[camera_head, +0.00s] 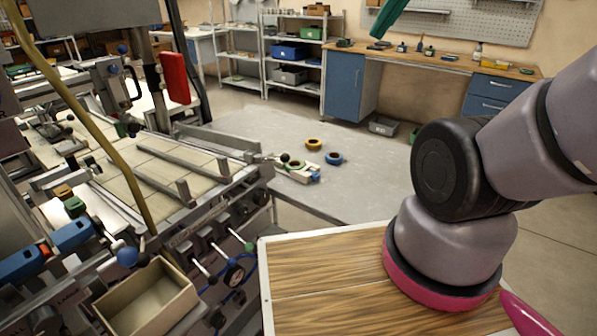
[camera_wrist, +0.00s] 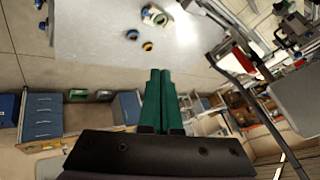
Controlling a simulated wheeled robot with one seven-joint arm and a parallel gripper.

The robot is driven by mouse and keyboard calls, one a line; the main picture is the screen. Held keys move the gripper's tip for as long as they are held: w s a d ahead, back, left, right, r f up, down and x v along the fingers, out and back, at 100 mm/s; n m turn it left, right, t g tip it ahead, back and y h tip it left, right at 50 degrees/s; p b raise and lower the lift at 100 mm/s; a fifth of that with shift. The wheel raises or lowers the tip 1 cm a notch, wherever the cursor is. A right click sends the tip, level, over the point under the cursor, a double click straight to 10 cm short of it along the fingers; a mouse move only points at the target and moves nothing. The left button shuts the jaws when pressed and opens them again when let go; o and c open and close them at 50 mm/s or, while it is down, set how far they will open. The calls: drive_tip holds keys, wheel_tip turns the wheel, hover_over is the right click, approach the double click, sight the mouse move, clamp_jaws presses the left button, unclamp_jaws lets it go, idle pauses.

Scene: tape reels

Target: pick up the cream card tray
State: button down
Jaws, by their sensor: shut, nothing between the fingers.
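The cream card tray (camera_head: 150,299) is an open, empty, box-like tray at the bottom left of the head view, beside the metal machine. I cannot make it out in the wrist view. My gripper (camera_wrist: 160,74) has two long dark green fingers, shut together with nothing between them. In the wrist view the fingers point out over the floor and the grey table. A green finger of it (camera_head: 389,17) also shows at the top of the head view, far from the tray.
The machine (camera_head: 215,170) with knobs and levers fills the left. A grey table (camera_head: 370,185) holds a yellow reel (camera_head: 313,143) and a blue reel (camera_head: 334,158). A wooden top (camera_head: 325,290) lies below my arm. Shelves (camera_head: 292,55) and a workbench (camera_head: 430,62) stand behind.

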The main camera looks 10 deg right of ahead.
idle(0.3)
